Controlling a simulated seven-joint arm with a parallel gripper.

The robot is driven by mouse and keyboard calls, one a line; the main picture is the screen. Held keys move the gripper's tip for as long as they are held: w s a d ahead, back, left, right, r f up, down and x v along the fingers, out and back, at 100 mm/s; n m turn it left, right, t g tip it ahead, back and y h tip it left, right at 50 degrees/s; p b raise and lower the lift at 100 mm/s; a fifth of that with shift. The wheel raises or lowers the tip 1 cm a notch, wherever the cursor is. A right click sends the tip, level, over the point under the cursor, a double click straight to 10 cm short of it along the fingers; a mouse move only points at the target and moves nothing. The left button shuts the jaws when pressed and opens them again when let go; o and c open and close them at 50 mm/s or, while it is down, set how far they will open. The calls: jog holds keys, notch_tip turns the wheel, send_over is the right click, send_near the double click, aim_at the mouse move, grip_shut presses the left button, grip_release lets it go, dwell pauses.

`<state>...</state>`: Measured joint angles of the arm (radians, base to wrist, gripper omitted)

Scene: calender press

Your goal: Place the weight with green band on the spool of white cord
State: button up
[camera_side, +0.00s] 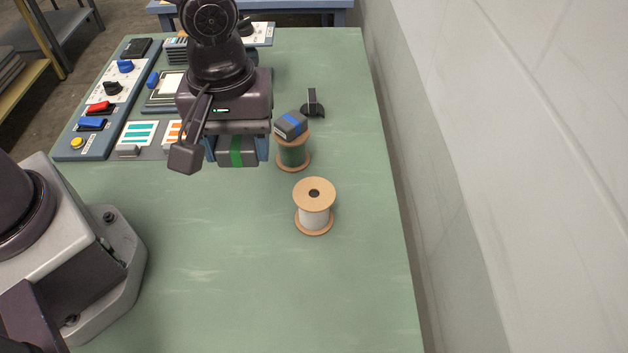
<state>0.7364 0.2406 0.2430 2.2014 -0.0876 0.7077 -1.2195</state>
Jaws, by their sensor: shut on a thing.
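The weight with green band (237,152) is a dark grey block with a green stripe. My gripper (237,150) is shut on it, with a finger at each side, and it appears held above the table. The spool of white cord (313,217) stands upright on the table, to the right of and nearer the camera than my gripper. Its tan top flange (314,193) with a dark centre hole is bare.
A spool of green cord (293,153) stands behind the white one, with a blue-banded weight (290,124) on top. A small black stand (312,104) is behind it. A control panel (105,97) lies at the left. The green table (240,270) is clear in front.

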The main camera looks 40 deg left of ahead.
jog(key=w+d+f, duration=0.2)
jog(key=w, duration=0.2)
send_over(314, 194)
notch_tip(314, 194, down, 6)
jog(key=shift+s+a+r, duration=0.1)
jog(key=shift+w+f, duration=0.2)
jog(key=shift+f, duration=1.5)
jog(key=shift+f, duration=0.1)
jog(key=o, duration=1.2)
jog(key=shift+r, duration=6.2)
